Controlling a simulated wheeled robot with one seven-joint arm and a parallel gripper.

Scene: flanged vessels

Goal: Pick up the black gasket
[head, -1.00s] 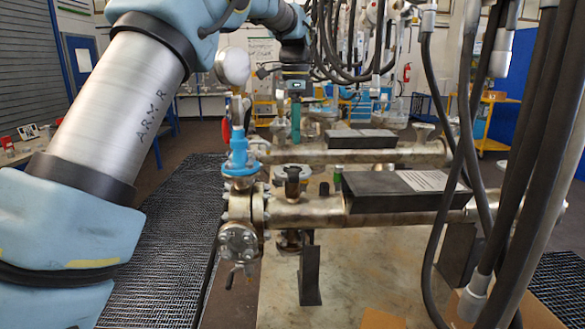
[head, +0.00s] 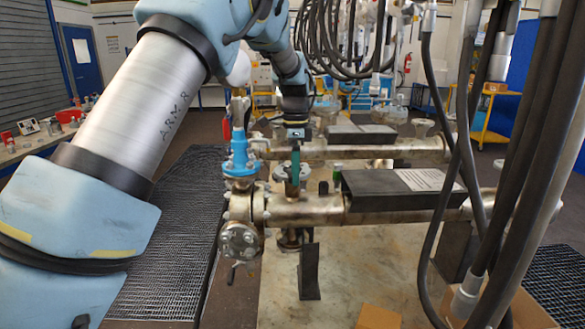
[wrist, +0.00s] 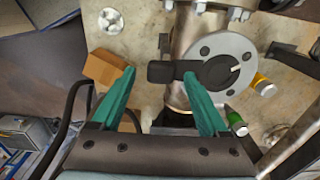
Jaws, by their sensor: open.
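The black gasket (wrist: 218,71) is a dark disc with a flat tab (wrist: 163,72), lying on a round grey flange (wrist: 237,48) in the wrist view. The tab sticks out to the left of the flange. My gripper (wrist: 160,78) is open, its two teal fingers apart, and the tab appears between the fingertips in the wrist view. I cannot tell the height gap between them. In the head view my gripper (head: 295,178) points down at the upright flange of the near vessel (head: 305,211). The gasket is hard to make out there.
A blue valve fitting (head: 239,158) stands just left of my gripper. A black box (head: 400,190) lies on the near vessel to the right. Thick dark hoses hang at the right. A yellow-capped (wrist: 262,84) and a green-capped cylinder (wrist: 237,123) are near the flange.

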